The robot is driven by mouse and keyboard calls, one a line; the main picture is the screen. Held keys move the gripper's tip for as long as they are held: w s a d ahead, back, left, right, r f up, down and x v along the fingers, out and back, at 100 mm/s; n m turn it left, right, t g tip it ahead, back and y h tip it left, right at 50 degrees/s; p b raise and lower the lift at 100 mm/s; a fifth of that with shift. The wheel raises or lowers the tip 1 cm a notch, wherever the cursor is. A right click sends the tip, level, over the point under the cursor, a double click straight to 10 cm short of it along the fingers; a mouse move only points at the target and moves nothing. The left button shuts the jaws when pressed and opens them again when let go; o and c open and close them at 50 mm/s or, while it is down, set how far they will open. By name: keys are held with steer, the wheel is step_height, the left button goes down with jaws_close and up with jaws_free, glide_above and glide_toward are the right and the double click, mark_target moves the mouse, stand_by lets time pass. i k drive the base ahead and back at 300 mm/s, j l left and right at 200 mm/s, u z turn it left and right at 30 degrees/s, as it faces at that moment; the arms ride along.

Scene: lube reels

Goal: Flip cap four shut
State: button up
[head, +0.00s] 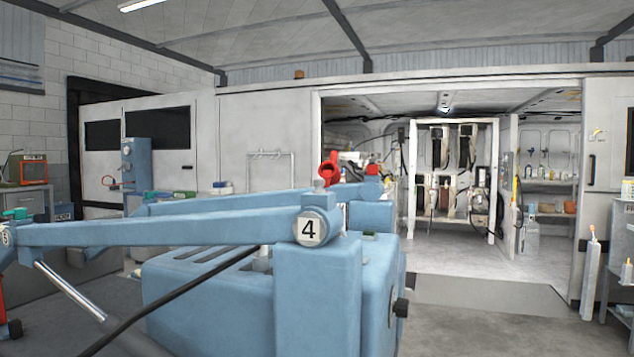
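My gripper is not in view. I cannot make out a cap marked four. The beam joins a large blue machine body (318,300). Another label, "5" (5,239), shows at the left edge. A pale rack (455,123) with dark, reel-like items and hoses stands far back, small in the picture.
The blue machine blocks the near left and centre. Grey floor (480,262) is open to the right of it, leading through a wide doorway to the rack. Shelves (548,185) with bottles line the back room. Tube-shaped items (590,275) stand at the right edge.

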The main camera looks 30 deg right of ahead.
mark_target(329, 170)
steer(key=k, duration=0.9)
steer(key=k+u, duration=0.1)
steer(key=u, duration=0.8)
steer(key=k+j+u, duration=0.1)
steer(key=u, duration=0.35)
steer(key=l+u, duration=0.15)
steer(key=l, duration=0.15)
steer(key=k+l+u, duration=0.15)
steer(key=l, duration=0.15)
steer(key=k+l+u, duration=0.1)
steer(key=l, duration=0.25)
steer(key=k+l, duration=0.15)
steer(key=l, duration=0.45)
steer(key=k+l, duration=0.15)
steer(key=l, duration=0.4)
steer(key=k+l, duration=0.15)
steer(key=l, duration=0.45)
steer(key=k+l, duration=0.15)
steer(key=l, duration=0.4)
steer(key=k+l, duration=0.15)
steer(key=l, duration=0.45)
steer(key=k+l, duration=0.15)
steer(key=l, duration=0.4)
steer(key=k+l, duration=0.15)
steer(key=l, duration=0.45)
steer(key=k+l, duration=0.2)
steer(key=l, duration=0.4)
steer(key=j+z, duration=0.05)
